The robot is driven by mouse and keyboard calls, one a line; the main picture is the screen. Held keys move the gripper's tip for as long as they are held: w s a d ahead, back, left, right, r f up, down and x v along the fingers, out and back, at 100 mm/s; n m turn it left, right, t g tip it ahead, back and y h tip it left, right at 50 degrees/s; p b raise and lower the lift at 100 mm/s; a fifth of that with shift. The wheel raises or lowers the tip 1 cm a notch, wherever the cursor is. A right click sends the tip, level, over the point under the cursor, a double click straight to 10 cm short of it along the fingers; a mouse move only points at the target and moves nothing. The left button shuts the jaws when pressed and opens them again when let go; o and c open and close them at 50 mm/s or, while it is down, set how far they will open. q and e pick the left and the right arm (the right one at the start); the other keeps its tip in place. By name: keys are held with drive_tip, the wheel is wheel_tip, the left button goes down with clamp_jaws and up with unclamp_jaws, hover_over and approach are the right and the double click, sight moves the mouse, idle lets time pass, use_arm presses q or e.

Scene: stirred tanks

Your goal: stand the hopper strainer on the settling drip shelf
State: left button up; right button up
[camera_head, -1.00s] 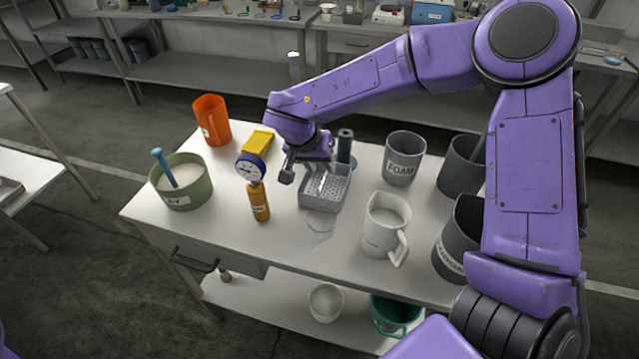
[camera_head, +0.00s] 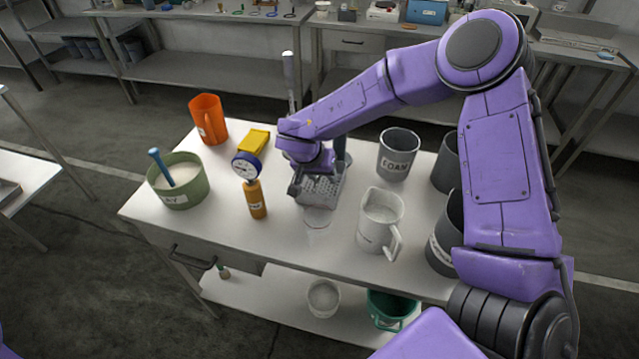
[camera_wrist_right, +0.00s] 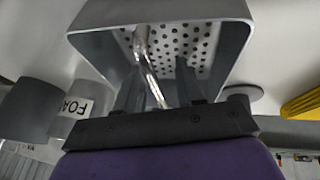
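A grey box with a perforated floor (camera_head: 326,190) stands on the white table, partly hidden by my right gripper (camera_head: 312,186). In the right wrist view its holed floor (camera_wrist_right: 200,42) and walls fill the upper middle. I cannot tell whether it is the strainer or the drip shelf. A shiny metal rod (camera_wrist_right: 148,62) slants inside it. My right gripper (camera_wrist_right: 160,82) has its two dark fingers apart at the box opening, with the rod between them and gaps visible. The hold on anything is not seen. My left gripper is out of view.
A white jug (camera_head: 380,222), a grey FOAM mug (camera_head: 398,155) and dark containers stand at right. An amber bottle (camera_head: 256,200) with a dial, a yellow block (camera_head: 253,141), an orange jug (camera_head: 207,120) and a green bowl (camera_head: 180,190) are left. The lower shelf (camera_head: 262,295) has free room.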

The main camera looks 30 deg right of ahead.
drive_tip(key=shift+f+p, duration=0.1)
drive_tip(key=shift+p, duration=0.2)
drive_tip(key=shift+c, duration=0.3)
clamp_jaws()
